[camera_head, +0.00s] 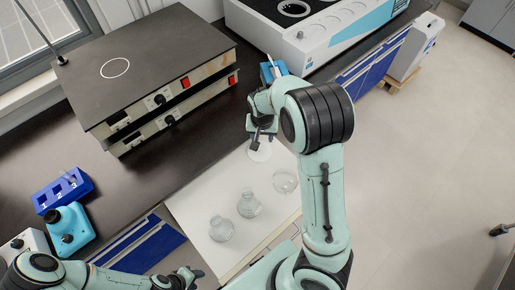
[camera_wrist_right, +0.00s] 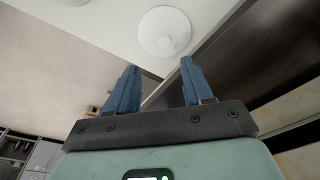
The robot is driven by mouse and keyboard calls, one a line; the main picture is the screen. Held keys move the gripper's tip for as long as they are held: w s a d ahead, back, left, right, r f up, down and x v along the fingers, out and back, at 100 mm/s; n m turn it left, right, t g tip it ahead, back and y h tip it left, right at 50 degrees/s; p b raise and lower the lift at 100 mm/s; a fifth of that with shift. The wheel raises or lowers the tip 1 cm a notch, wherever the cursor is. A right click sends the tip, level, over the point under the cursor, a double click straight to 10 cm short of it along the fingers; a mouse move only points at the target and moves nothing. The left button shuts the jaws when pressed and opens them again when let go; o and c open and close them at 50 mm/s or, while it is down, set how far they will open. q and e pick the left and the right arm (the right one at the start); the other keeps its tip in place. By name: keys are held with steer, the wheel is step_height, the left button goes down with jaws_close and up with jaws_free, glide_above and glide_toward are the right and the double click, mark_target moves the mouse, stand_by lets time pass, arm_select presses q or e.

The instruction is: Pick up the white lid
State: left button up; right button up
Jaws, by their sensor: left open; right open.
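The white lid (camera_head: 261,152) lies on the white board (camera_head: 185,203), near its far end. It is a round disc with a small knob, seen whole in the right wrist view (camera_wrist_right: 164,32). My right gripper (camera_head: 262,138) is over the lid in the head view and partly covers it. In the right wrist view its two blue fingers (camera_wrist_right: 160,66) are apart with nothing between them, and the lid shows beyond the tips. My left gripper (camera_head: 190,276) is low at the bottom of the head view, empty and away from the lid.
Two clear flasks (camera_head: 221,229) (camera_head: 249,206) and a clear glass dish (camera_head: 285,181) stand on the board. Stacked hot plates (camera_head: 160,75) sit on the dark bench at left. A blue numbered block (camera_head: 62,190) and a white machine (camera_head: 320,35) flank the area.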

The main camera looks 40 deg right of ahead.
mark_target(260, 147)
steer(key=f, duration=0.3)
steer(key=shift+d+f, duration=0.1)
steer(key=shift+d, duration=0.1)
steer(key=shift+w+f, duration=0.25)
steer(key=shift+f, duration=0.75)
steer(key=shift+w+f, duration=0.3)
steer(key=shift+f, duration=0.7)
steer(key=shift+w+f, duration=0.25)
steer(key=shift+f, duration=0.75)
steer(key=shift+a, duration=0.1)
steer(key=shift+c, duration=0.3)
jaws_close()
